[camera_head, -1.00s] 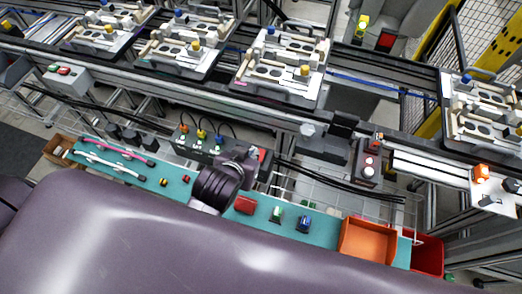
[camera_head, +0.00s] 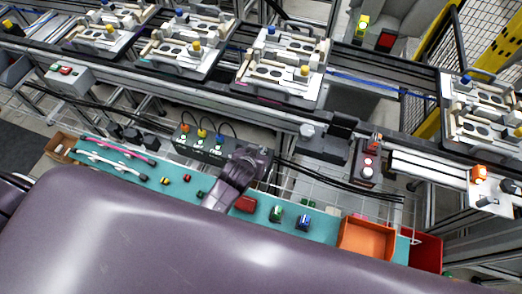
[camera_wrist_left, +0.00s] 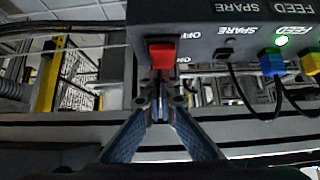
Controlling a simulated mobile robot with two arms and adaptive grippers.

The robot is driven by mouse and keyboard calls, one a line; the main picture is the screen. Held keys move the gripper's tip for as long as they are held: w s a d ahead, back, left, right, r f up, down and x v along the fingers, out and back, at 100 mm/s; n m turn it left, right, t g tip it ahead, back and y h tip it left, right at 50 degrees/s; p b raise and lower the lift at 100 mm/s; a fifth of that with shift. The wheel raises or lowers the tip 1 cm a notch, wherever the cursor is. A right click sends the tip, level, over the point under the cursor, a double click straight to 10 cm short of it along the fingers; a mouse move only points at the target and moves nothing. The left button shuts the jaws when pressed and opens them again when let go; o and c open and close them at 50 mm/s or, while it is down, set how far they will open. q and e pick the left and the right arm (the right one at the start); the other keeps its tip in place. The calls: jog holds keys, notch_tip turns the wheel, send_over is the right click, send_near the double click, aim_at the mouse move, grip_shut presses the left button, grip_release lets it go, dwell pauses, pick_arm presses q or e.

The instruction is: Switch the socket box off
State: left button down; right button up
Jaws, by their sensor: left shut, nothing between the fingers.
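The dark socket box (camera_head: 196,150) sits below the conveyor rail in the head view, with orange, yellow and blue plugs in it. In the left wrist view the box (camera_wrist_left: 205,40) appears upside down, with FEED, SPARE and OFF lettering. Its red switch (camera_wrist_left: 162,55) is at the end of the box, and a green light (camera_wrist_left: 281,41) glows by the blue plug (camera_wrist_left: 271,63). My left gripper (camera_wrist_left: 161,88) is shut and empty, its tips close to the red switch; I cannot tell if they touch. In the head view my left gripper (camera_head: 260,158) covers the switch end.
A teal shelf (camera_head: 150,188) below holds cables, small parts and an orange bin (camera_head: 367,238). Black cables run right from the socket box. Pallet fixtures (camera_head: 280,68) line the conveyor behind.

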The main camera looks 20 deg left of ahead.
pick_arm(q)
jog(key=shift+f, duration=0.25)
jog(key=shift+w+f, duration=0.15)
jog(key=shift+f, duration=0.1)
dwell(0.4)
jog(key=shift+w+r, duration=0.15)
jog(key=shift+w, duration=0.65)
